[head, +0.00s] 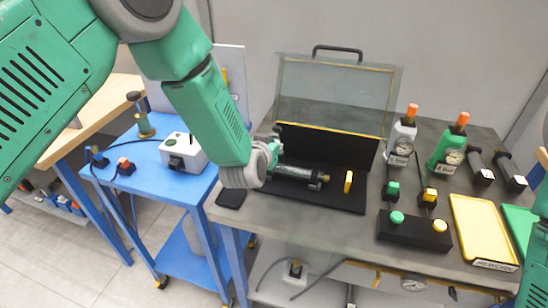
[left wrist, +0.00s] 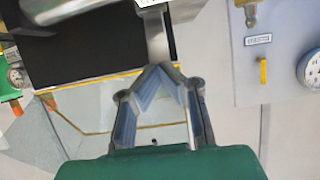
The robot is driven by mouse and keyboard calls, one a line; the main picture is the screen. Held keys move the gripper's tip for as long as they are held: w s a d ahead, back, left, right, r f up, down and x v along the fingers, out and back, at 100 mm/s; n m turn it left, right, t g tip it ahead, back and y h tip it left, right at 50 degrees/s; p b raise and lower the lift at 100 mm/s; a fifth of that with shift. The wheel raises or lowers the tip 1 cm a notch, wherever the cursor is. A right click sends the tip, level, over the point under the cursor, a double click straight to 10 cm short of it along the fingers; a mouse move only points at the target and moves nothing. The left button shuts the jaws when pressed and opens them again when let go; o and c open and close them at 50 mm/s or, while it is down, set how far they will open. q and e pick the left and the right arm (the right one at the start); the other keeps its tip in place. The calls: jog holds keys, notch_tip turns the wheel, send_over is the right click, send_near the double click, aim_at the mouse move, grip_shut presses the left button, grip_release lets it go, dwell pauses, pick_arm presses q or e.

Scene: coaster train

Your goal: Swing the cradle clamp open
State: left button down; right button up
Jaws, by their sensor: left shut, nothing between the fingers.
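A dark cylinder (head: 294,172) with a clear middle lies on the black base (head: 325,197) of a bench unit. My left gripper (head: 273,150) is at the cylinder's left end, and my arm hides part of that end. In the left wrist view my left gripper (left wrist: 163,72) is shut and empty, its fingertips meeting. A grey metal bar (left wrist: 157,38), which may be the clamp arm, stands right in front of the fingertips. I cannot tell whether they touch. The pale cylinder (left wrist: 72,8) shows at the top left. My right gripper is out of view.
A clear lid (head: 335,92) stands raised behind the base. A yellow upright piece (head: 348,182) stands on the base's right. Grey (head: 401,140) and green (head: 447,150) gauge bottles, a button box (head: 413,231) and a yellow tray (head: 484,230) fill the right side.

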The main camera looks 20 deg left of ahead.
aim_at(274, 136)
pick_arm(q)
jog(key=shift+w+r, duration=0.35)
jog(key=shift+w, duration=0.2)
jog(key=shift+w+d+b, duration=0.1)
jog(key=shift+w+b, duration=0.4)
jog(key=shift+w, duration=1.1)
jog(key=shift+r, duration=0.1)
jog(key=shift+w, duration=0.1)
jog(key=shift+r, duration=0.1)
jog(key=shift+s+p, duration=0.4)
jog(key=shift+s, duration=0.3)
jog(key=f+p+v, duration=0.1)
jog(key=p+v, duration=0.2)
jog(key=v, duration=0.5)
jog(key=shift+s+f, duration=0.25)
jog(key=shift+s, duration=0.3)
jog(key=shift+f, duration=0.1)
